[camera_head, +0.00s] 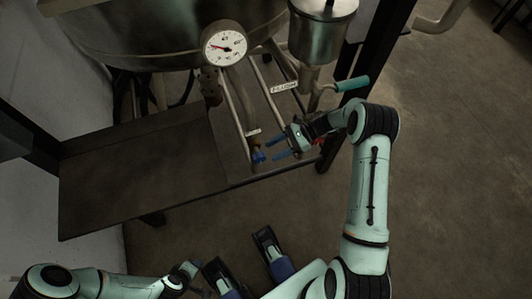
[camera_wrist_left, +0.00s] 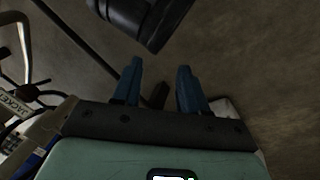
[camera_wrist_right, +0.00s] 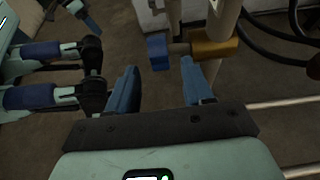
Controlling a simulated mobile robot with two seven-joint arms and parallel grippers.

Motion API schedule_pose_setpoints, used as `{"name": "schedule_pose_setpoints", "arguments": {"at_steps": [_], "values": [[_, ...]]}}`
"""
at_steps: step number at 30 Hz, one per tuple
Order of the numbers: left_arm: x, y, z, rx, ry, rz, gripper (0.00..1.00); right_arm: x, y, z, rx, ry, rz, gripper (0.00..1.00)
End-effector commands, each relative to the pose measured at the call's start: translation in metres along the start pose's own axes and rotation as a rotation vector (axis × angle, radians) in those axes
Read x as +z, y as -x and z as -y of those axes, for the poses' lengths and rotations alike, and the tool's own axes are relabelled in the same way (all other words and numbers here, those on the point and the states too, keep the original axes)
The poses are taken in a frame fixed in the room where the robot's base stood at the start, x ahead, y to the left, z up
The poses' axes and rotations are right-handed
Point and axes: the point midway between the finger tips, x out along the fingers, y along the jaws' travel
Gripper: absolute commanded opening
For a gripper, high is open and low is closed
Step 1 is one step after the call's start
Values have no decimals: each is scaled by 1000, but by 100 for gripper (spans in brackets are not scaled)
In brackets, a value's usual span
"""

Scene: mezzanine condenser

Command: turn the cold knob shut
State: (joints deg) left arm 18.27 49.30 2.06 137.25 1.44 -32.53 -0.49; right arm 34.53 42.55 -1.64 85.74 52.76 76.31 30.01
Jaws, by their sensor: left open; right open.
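The blue knob (camera_head: 258,157), which I take for the cold knob by its colour, sits low on a pipe at the front of the rack. In the right wrist view the blue knob (camera_wrist_right: 157,52) is on a short stem of a brass valve body (camera_wrist_right: 213,45). My right gripper (camera_head: 276,148) is open and empty, just to the right of the knob. In its wrist view its fingers (camera_wrist_right: 160,88) point towards the knob, which shows beyond and between the fingertips, apparently not gripped. My left gripper (camera_wrist_left: 158,82) is open and empty, low over the floor.
A round gauge (camera_head: 225,44) hangs on the steel vessel above. A small tag (camera_head: 252,132) is above the knob. A dark shelf (camera_head: 140,165) lies left; floor is clear at right.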

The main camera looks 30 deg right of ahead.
Motion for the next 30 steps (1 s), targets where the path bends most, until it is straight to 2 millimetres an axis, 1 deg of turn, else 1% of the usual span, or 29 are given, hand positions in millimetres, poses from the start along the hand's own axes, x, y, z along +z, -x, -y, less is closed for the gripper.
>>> {"name": "schedule_pose_setpoints", "arguments": {"at_steps": [1,6,9,12,17,25,28,30], "values": [[2,3,-1,1,-1,7,43,0,14,1,-4,1,-4,51],[8,6,-2,2,-2,24,43,0,50,0,-3,1,-3,51],[10,7,-2,2,-2,30,43,0,65,0,-2,0,-2,51],[11,8,-3,2,-3,34,43,0,75,0,-1,-1,-1,51],[12,8,-3,2,-3,36,43,0,81,0,2,-1,0,51],[12,8,-3,2,-3,35,43,0,80,0,3,-1,-2,51],[12,9,-3,2,-3,37,43,3,72,-1,25,-18,-42,51],[14,11,-4,3,-3,42,43,6,58,-3,60,-40,-113,51]]}}
